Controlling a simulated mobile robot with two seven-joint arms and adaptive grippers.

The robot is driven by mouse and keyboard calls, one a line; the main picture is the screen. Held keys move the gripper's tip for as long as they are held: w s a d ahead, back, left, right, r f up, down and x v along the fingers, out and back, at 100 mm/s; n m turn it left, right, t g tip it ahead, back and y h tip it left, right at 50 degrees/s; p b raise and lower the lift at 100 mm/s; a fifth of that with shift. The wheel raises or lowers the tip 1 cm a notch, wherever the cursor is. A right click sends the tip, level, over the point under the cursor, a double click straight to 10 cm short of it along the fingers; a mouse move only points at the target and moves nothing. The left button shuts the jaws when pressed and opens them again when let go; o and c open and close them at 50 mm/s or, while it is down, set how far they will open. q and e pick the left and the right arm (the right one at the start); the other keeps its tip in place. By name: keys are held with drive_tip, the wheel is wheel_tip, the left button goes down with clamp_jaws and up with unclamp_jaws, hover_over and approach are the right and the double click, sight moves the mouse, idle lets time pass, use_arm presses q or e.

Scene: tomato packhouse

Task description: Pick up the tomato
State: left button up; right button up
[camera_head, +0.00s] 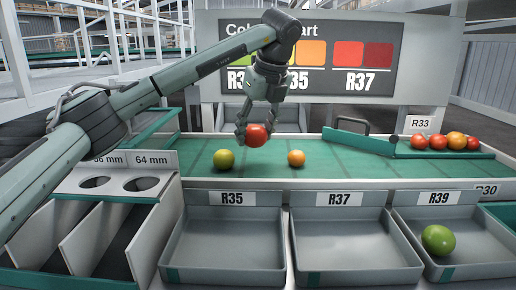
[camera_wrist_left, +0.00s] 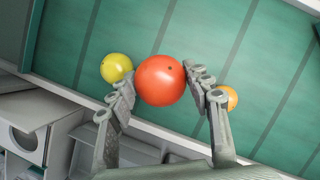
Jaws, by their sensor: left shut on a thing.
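A red tomato (camera_head: 257,135) is held between the fingers of my left gripper (camera_head: 256,122), above the green belt. In the left wrist view the red tomato (camera_wrist_left: 160,81) sits between the two fingertips (camera_wrist_left: 160,88), which press on its sides. A yellow-green tomato (camera_head: 224,160) lies on the belt to the left of the held one, and an orange tomato (camera_head: 296,158) lies to the right. Both also show in the left wrist view, the yellow-green one (camera_wrist_left: 116,67) at left and the orange one (camera_wrist_left: 230,98) behind the right finger. My right gripper is not in view.
Grey trays R35 (camera_head: 225,262), R37 (camera_head: 356,262) and R39 (camera_head: 480,254) stand in front of the belt (camera_head: 350,165). A green tomato (camera_head: 438,240) lies in R39. Several tomatoes (camera_head: 456,140) rest on the R33 shelf at right. A sizing box (camera_head: 150,186) stands at left.

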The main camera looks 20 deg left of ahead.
use_arm(q)
drive_tip(key=s+a+r, duration=0.6)
drive_tip(key=s, duration=0.2)
drive_tip(key=shift+s+a, duration=0.2)
drive_tip(key=shift+s, duration=0.15)
idle(0.5)
